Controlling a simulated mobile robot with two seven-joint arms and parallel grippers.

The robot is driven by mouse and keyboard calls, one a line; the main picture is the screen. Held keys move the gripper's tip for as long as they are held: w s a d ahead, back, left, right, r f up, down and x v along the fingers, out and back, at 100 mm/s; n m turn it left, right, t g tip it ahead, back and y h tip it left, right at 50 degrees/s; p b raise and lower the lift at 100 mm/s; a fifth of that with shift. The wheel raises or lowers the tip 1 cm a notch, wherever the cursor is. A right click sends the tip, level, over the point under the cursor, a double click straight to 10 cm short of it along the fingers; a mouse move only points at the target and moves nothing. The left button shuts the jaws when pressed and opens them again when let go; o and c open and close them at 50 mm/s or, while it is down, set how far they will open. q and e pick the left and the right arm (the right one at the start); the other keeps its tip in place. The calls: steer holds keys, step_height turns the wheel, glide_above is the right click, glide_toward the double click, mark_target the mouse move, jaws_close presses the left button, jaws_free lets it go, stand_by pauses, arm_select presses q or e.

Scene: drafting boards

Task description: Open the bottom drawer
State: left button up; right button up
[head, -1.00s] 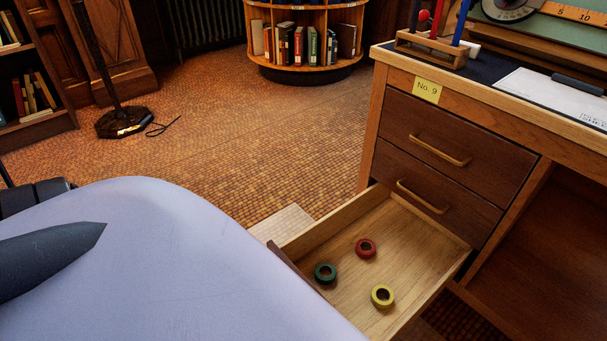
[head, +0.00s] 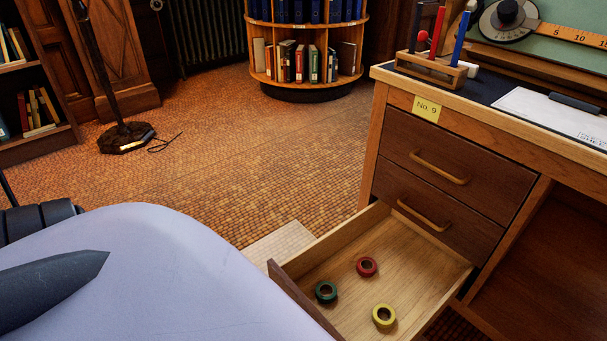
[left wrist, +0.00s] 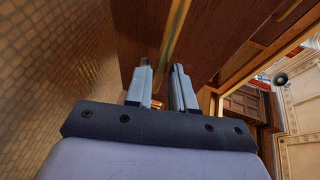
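The bottom drawer (head: 415,265) of the desk is pulled well out, its pale wooden inside showing. The lower edge of its dark front (head: 296,298) is hidden behind my arm in the head view. In the left wrist view my left gripper (left wrist: 160,75) has its fingers apart, close to a dark wooden panel (left wrist: 140,30). A tan bar (left wrist: 176,35) runs between the fingers; I cannot tell whether it is the handle or the drawer's edge. No firm contact with it shows. My right gripper is out of view.
A green ring (head: 326,291), a red ring (head: 367,266) and a yellow ring (head: 383,316) lie in the drawer. Two upper drawers (head: 452,172) are shut. A lamp stand (head: 125,137) and a round bookcase (head: 305,60) stand behind clear floor.

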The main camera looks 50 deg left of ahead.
arm_select(q)
steer(key=v, duration=0.5)
steer(key=shift+p, duration=0.35)
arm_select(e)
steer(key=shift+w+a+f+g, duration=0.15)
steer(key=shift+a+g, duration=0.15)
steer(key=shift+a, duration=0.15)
